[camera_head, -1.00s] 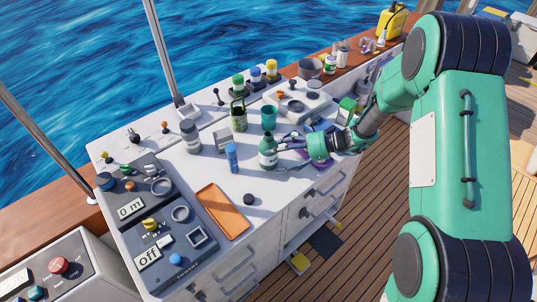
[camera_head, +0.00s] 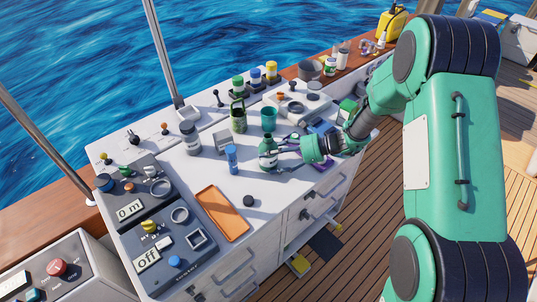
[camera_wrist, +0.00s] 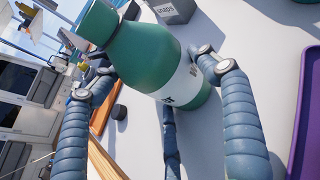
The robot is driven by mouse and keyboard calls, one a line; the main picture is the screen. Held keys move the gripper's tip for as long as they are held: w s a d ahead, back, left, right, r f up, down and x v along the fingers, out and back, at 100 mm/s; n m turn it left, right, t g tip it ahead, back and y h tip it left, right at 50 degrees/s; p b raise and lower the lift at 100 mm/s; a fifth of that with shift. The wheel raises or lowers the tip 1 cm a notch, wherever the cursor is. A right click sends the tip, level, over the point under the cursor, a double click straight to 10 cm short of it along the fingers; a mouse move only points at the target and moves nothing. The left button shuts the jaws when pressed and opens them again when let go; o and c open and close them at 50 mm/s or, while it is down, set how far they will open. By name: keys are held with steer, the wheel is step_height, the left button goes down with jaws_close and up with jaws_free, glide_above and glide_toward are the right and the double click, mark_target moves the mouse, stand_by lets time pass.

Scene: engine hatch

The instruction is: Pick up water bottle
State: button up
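The water bottle (camera_head: 267,158) is green with a white label and a dark green cap. It stands upright on the white counter near its front edge. It fills the middle of the wrist view (camera_wrist: 145,58), where part of its label lettering shows. My gripper (camera_head: 279,153) is at the bottle's right side, reaching in from the right. In the wrist view its jointed blue-grey fingers (camera_wrist: 152,78) are spread on either side of the bottle. A gap shows beside the left finger; the right fingertip is close to the bottle, and contact is unclear. A third finger shows below.
A blue bottle (camera_head: 232,158) stands left of the water bottle, and a teal cup (camera_head: 268,118) and a green container (camera_head: 238,118) stand behind. An orange tray (camera_head: 221,213) and a black knob (camera_head: 248,201) lie in front. A purple tray (camera_wrist: 306,120) is beside the gripper.

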steer(key=shift+c, duration=0.8)
steer(key=shift+r, duration=0.3)
steer(key=shift+r+p, duration=0.65)
steer(key=shift+r, duration=0.75)
steer(key=shift+s+r, duration=0.1)
steer(key=shift+r, duration=0.05)
steer(key=s+d+r+p, duration=0.1)
steer(key=s+d, duration=0.4)
steer(key=s, duration=0.9)
steer(key=shift+s+d+r+p, duration=0.15)
steer(key=shift+s+d+p, duration=0.15)
steer(key=shift+p, duration=0.6)
steer(key=shift+w, duration=0.1)
